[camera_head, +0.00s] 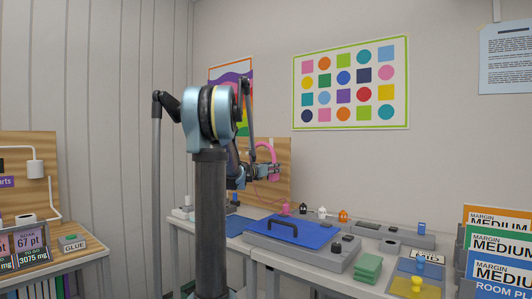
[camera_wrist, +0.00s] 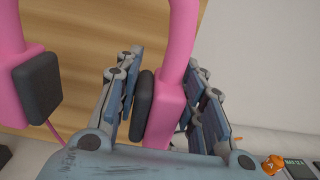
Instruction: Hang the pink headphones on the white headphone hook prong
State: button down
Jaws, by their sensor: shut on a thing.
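The pink headphones (camera_head: 265,150) are held up in front of a wooden board, above the back of the worktable. In the wrist view, the headphones (camera_wrist: 180,40) show part of a pink band and two dark ear pads. My gripper (camera_wrist: 165,75) is shut around the right-hand ear cup, with one finger on each side; the other ear cup hangs free at left. My gripper (camera_head: 272,172) also shows in the head view, partly against the headphones. I cannot clearly make out the white headphone hook prong in either view.
A flat blue-topped machine (camera_head: 300,234) with a dark handle stands below my gripper. Several small coloured items line the table behind it. Green blocks (camera_head: 368,267) and a grey device (camera_head: 395,236) are at right. Another bench with a white lamp-like fixture (camera_head: 35,168) is at left.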

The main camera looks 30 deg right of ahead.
jog(key=shift+x, duration=1.5)
dwell(0.7)
jog(key=shift+w+d+f, duration=0.25)
jog(key=shift+d+f, duration=0.35)
jog(key=shift+f, duration=0.1)
dwell(1.2)
dwell(0.5)
jog(key=c, duration=1)
grip_release()
jog(key=shift+o, duration=0.2)
jog(key=shift+a, duration=0.1)
